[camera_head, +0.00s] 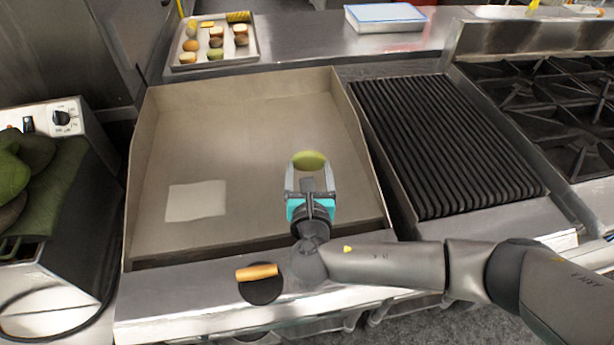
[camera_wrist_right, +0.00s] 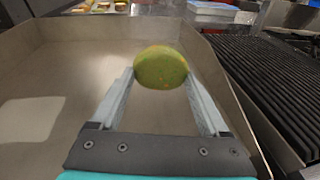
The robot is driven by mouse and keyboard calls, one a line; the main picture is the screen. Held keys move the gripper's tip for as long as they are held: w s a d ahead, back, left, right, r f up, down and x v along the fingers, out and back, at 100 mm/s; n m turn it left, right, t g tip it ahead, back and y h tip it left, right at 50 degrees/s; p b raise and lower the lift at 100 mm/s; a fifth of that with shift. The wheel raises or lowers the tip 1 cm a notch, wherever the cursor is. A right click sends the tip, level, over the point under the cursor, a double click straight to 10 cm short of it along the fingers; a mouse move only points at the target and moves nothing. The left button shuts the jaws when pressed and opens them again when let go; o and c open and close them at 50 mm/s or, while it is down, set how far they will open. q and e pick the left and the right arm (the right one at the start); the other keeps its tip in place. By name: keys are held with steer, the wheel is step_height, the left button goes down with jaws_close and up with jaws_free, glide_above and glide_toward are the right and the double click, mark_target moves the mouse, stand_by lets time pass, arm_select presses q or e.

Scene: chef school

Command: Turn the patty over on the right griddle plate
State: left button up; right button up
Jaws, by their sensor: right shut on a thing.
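A green, rounded patty (camera_head: 310,159) is between the fingertips of my right gripper (camera_head: 310,170), over the right part of the wide griddle plate (camera_head: 240,120). My right gripper is shut on it. In the right wrist view the patty (camera_wrist_right: 160,68) shows its speckled yellow-green face, with one finger at each side. I cannot tell whether the patty touches the plate or is just above it. My left gripper is not in view.
A pale square patch (camera_head: 196,200) lies on the griddle's left part. Raised walls edge the plate. A ribbed grill (camera_head: 440,140) is to the right. A tan cylinder (camera_head: 257,272) lies over a black disc (camera_head: 262,292) on the front ledge. A tray (camera_head: 185,58) holds several food pieces behind.

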steer(key=y+b, duration=0.1)
steer(key=n+t+y+b, duration=0.1)
steer(key=f+n+b, duration=0.1)
steer(key=shift+w+d+y, duration=0.2)
steer(key=shift+w+y, duration=0.05)
steer(key=shift+y, duration=0.15)
step_height(320, 180, down, 3)
steer(key=b, duration=0.2)
steer(key=shift+a+r+b, duration=0.1)
steer(key=shift+r+b, duration=0.05)
steer(key=shift+b, duration=0.15)
steer(key=shift+f+b, duration=0.35)
steer(key=shift+f, duration=0.15)
steer(key=o, duration=1.4)
